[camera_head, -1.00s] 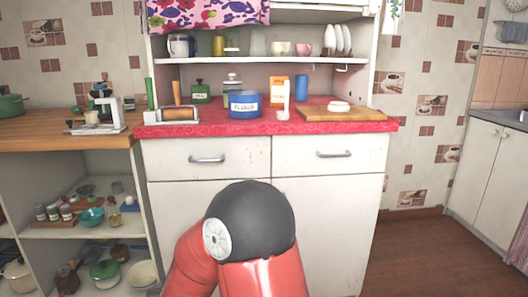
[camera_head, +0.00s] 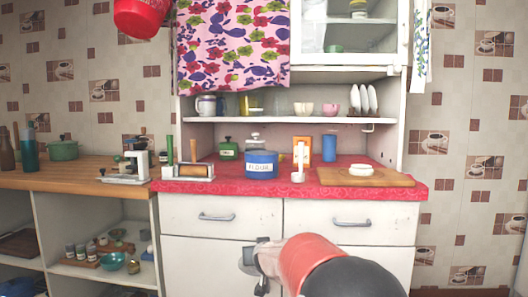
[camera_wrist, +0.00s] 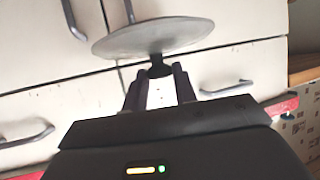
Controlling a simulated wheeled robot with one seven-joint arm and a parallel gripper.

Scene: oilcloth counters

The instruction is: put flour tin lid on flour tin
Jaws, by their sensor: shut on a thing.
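The flour tin (camera_head: 262,171) is a round blue tin with a white FLOUR label. It stands upright on the red counter in the head view. The lid (camera_wrist: 125,42) is a grey disc in the wrist view. My gripper (camera_wrist: 160,76) is shut on the dark knob of this lid. In the head view my gripper and lid are small and partly hidden by my arm, in front of the cabinet's lower doors, below the counter and apart from the tin. Whether the inside of the tin is empty cannot be seen.
A wooden board (camera_head: 390,177) lies at right. A shelf (camera_head: 230,119) hangs above. The red counter's front edge (camera_head: 250,190) lies between.

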